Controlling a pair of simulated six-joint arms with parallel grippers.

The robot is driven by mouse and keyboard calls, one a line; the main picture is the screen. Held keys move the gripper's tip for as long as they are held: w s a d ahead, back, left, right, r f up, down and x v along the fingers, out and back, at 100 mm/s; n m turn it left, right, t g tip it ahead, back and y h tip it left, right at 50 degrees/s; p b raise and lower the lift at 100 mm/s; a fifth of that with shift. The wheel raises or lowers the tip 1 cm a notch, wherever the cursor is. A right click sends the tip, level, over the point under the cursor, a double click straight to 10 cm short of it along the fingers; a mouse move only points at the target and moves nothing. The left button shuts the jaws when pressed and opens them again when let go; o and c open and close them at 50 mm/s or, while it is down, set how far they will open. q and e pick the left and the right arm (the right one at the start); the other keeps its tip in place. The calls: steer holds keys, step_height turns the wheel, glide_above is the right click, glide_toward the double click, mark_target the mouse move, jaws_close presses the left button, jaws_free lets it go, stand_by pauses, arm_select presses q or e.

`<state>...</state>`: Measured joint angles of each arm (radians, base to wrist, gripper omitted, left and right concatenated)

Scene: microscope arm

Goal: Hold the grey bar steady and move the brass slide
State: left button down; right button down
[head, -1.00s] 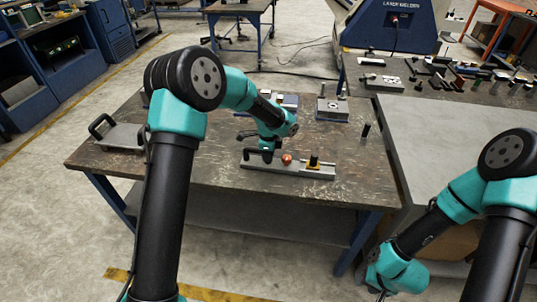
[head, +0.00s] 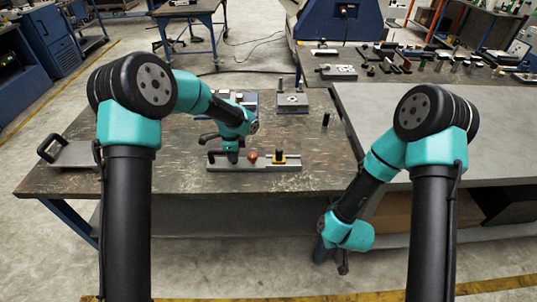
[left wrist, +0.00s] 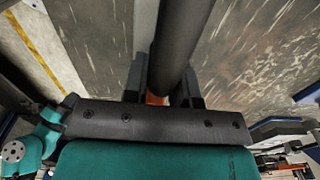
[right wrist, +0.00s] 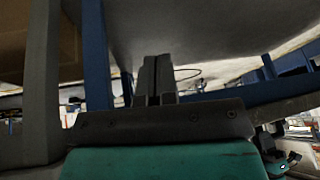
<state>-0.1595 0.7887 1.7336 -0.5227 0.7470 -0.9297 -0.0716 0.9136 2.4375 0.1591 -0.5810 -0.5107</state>
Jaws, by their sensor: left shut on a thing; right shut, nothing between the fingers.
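The grey bar (head: 266,168) lies on the dark worn bench. The brass slide (head: 279,160), a small yellow piece with a black knob, sits on the bar toward its right end. A copper ball (head: 252,157) stands on the bar left of the slide. My left gripper (head: 232,159) is down at the bar's left part and shut on it, close beside the ball. In the left wrist view a dark cylinder (left wrist: 183,35) hides what lies between its fingertips. My right gripper (head: 342,265) is shut and empty, low in front of the benches; its closed fingers (right wrist: 157,78) show in the right wrist view.
A grey plate with a handle (head: 75,153) lies at the bench's left. A grey block (head: 291,102) and a dark post (head: 326,119) stand at the back. A grey-topped table (head: 420,135) adjoins on the right. The bench in front of the bar is clear.

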steer(key=w+a+r+n+t, duration=0.4)
steer(key=w+a+r+n, duration=0.25)
steer(key=a, duration=0.25)
steer(key=n+t+h, duration=0.4)
steer(key=t+h, duration=0.4)
glide_toward(279, 156)
steer(key=a, duration=0.1)
steer(key=a+r, duration=0.1)
steer(key=a, duration=0.1)
steer(key=shift+w+a, duration=0.15)
steer(key=shift+a, duration=0.15)
steer(key=shift+s+a+m+g+h, duration=0.2)
steer(key=shift+a+m+h, duration=0.35)
steer(key=shift+h, duration=0.45)
steer(key=shift+s+a+m+g+h, duration=0.15)
steer(key=shift+a+m+h, duration=0.2)
steer(key=shift+m+h, duration=0.5)
arm_select(q)
steer(key=shift+r, duration=0.1)
arm_select(e)
steer(key=shift+w+r, duration=0.1)
steer(key=x, duration=1)
steer(key=shift+w+d, duration=0.15)
steer(key=shift+d, duration=2.95)
